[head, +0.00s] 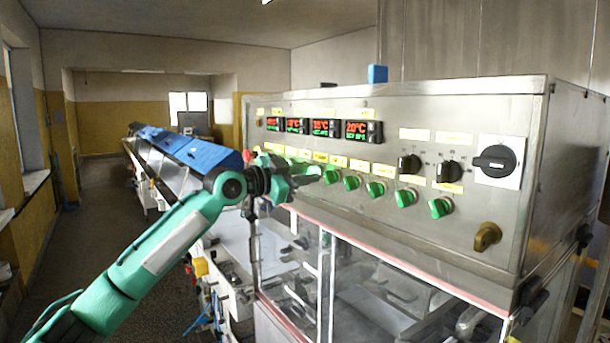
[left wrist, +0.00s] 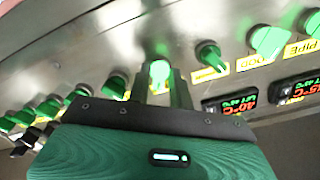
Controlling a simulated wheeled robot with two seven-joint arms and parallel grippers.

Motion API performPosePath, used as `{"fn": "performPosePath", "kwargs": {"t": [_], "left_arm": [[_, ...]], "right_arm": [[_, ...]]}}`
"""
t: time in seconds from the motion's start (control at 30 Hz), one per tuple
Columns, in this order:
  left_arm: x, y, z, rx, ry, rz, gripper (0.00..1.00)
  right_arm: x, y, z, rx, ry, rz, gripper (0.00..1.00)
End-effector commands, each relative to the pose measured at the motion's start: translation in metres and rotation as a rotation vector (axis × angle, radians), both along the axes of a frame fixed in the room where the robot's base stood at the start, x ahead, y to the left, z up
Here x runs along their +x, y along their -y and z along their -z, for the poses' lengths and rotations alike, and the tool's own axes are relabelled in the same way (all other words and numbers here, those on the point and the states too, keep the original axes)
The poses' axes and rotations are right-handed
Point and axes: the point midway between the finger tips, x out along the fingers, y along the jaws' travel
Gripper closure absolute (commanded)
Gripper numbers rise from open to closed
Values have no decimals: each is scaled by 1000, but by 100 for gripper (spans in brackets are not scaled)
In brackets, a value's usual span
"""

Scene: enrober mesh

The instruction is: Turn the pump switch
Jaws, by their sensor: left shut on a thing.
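A row of green switch knobs (head: 376,188) runs along the steel control panel (head: 300,112); several of them also show in the left wrist view (left wrist: 268,41). My left gripper (head: 318,173) reaches the panel from the left, at the row below the temperature displays. In the left wrist view its two fingers (left wrist: 160,85) are shut on one lit green knob (left wrist: 159,71). My gripper and arm hide part of the row in the head view. The label of the held knob cannot be read, so I cannot tell whether it is the pump switch. My right gripper is not in view.
Red and green temperature displays (head: 356,131) sit above the row. Black knobs (head: 410,164), a large black rotary switch (head: 494,161) and a brass-coloured knob (head: 487,236) are further right. A clear-walled enclosure (head: 380,290) lies below the panel. A conveyor with blue covers (head: 190,149) runs back left.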

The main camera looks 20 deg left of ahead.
Motion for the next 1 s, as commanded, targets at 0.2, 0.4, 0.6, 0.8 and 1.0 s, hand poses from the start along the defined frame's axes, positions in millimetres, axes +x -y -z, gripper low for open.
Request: {"fn": "performPosePath", "kwargs": {"t": [0.2, 0.4, 0.6, 0.8, 1.0], "left_arm": [[0, 0, -1, -41, -32, 1, 100], [0, 1, -1, -137, -107, 1, 100], [0, 1, -1, -278, -218, 1, 100], [0, 1, -1, -429, -336, 1, 100], [0, 1, -1, -572, -447, 0, 100]], "right_arm": [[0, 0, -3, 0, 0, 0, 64], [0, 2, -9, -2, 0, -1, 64], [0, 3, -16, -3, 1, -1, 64], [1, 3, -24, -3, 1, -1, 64], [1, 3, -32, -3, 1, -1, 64]]}}
